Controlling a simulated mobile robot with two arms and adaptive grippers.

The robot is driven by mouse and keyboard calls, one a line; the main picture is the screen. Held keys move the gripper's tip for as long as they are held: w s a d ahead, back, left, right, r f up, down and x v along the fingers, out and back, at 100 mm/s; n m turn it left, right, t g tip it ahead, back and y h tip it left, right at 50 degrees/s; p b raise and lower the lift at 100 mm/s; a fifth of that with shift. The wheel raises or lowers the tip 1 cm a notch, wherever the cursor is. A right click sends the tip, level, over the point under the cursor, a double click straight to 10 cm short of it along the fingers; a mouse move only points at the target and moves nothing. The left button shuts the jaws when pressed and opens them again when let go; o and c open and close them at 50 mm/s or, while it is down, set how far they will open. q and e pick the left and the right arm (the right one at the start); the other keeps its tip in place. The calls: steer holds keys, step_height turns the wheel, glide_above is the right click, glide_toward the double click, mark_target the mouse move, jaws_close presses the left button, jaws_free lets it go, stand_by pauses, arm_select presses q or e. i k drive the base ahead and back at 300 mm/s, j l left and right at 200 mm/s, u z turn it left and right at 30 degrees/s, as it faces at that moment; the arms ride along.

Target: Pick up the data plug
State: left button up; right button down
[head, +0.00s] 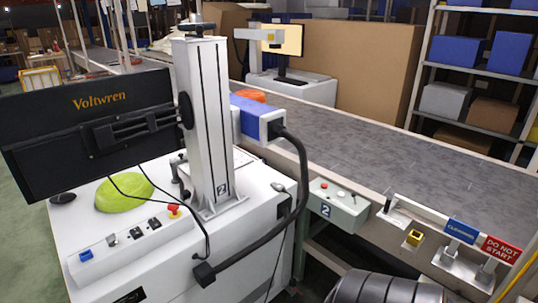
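A thick black cable (302,190) runs from the blue and white device head (257,120) on the column, curving down to a black block-shaped plug (205,273). The plug is at the front side of the white machine cabinet (245,262), near its top edge. I cannot tell whether it is seated in a socket or hangs loose. Neither gripper shows in the head view, so nothing is seen touching the plug or cable.
Red and blue signs (500,250) stand at the right. A black monitor (95,130) overhangs the cabinet. A dark ribbed shape fills the bottom right.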

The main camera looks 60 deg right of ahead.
mark_target(280, 187)
steer(key=z, duration=1.9)
steer(key=i, duration=0.15)
